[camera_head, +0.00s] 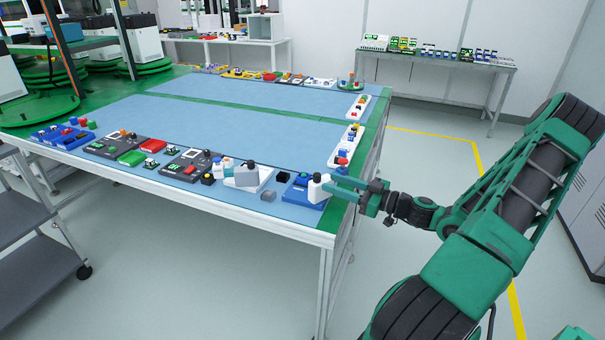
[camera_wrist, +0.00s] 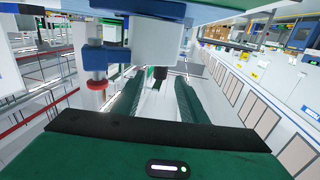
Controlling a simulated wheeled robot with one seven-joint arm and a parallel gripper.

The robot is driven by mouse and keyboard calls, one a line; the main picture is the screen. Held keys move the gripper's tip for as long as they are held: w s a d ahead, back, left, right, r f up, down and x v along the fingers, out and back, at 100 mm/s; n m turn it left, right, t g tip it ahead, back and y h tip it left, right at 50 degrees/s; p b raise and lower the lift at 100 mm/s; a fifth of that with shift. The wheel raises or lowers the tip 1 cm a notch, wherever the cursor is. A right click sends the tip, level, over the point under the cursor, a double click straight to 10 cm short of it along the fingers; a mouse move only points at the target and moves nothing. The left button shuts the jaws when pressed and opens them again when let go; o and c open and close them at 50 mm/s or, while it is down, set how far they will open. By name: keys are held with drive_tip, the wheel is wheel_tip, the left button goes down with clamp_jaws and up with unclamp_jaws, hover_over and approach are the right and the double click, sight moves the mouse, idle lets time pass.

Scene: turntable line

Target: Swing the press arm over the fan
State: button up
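My gripper (camera_head: 345,187) is at the near right corner of the green-edged table, beside a blue fixture (camera_head: 301,199) with a white upright part (camera_head: 316,189) that has a dark cap. The gripper's two green fingers also show in the wrist view (camera_wrist: 158,92), spread apart with a gap between them. A small dark piece (camera_wrist: 160,73) shows near the fingertips; I cannot tell whether they touch it. Above it in the wrist view is a white and blue body (camera_wrist: 138,32) with a red round part (camera_wrist: 97,85). I cannot make out which piece is the press arm or the fan.
Left of the blue fixture are a grey block (camera_head: 246,176) and small dark and grey blocks (camera_head: 268,195). More fixtures line the table (camera_head: 230,206) edges. The blue mat's (camera_head: 220,125) middle is clear.

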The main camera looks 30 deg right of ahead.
drive_tip(key=x, duration=1)
drive_tip(key=shift+w+a, duration=0.15)
drive_tip(key=shift+w, duration=0.15)
clamp_jaws()
